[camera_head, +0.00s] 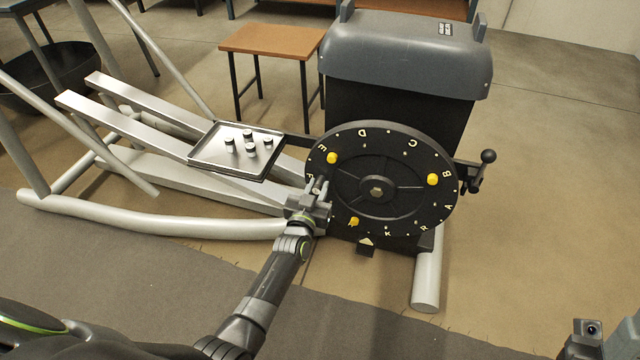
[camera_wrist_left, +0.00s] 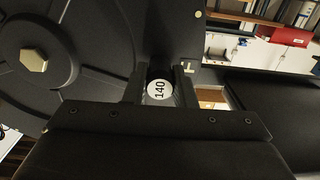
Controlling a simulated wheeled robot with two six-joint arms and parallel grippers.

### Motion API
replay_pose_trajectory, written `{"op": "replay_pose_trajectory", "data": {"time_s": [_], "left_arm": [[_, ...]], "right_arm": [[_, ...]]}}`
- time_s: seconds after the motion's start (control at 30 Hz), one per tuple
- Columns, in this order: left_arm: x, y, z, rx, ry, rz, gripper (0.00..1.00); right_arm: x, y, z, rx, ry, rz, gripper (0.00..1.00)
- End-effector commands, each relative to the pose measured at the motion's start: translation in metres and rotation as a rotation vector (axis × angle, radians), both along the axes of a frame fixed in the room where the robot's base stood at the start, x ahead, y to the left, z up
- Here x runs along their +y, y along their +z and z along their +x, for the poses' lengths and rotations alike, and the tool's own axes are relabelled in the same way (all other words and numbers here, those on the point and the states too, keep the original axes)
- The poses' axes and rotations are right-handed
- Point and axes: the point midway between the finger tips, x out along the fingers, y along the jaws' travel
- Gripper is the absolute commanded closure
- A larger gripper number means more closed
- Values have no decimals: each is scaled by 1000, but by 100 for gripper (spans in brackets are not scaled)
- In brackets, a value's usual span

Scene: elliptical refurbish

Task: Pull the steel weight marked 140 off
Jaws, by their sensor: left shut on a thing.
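The steel weight marked 140 (camera_wrist_left: 158,90) shows its round white labelled end between my left gripper's fingers in the left wrist view. My left gripper (camera_head: 318,190) is shut on it at the left edge of the black lettered disc (camera_head: 408,200), beside the letter F; its fingers also show in the left wrist view (camera_wrist_left: 158,88). The fingers hide the weight's sides, and I cannot tell whether it still touches the disc. Yellow knobs (camera_head: 432,179) sit on the disc's face. My right gripper is not clearly visible; only a part of my right arm shows at the bottom right corner.
A metal tray (camera_head: 198,160) with several small steel weights (camera_head: 249,146) stands left of the disc on the machine's frame. A crank handle (camera_head: 484,170) sticks out at the disc's right. A wooden-topped table (camera_head: 272,39) stands behind. The floor at the right is clear.

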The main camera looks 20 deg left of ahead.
Motion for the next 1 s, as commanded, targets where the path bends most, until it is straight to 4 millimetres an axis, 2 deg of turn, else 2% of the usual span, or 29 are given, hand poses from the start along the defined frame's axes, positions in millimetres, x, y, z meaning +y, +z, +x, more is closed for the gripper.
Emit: {"op": "replay_pose_trajectory", "data": {"time_s": [0.77, 1.0], "left_arm": [[0, 0, -2, -2, 0, -1, 100], [0, -1, -18, -1, -1, -1, 100]], "right_arm": [[0, 0, 0, -5, 3, -6, 64], [0, -2, 0, -2, 2, -4, 64]]}}
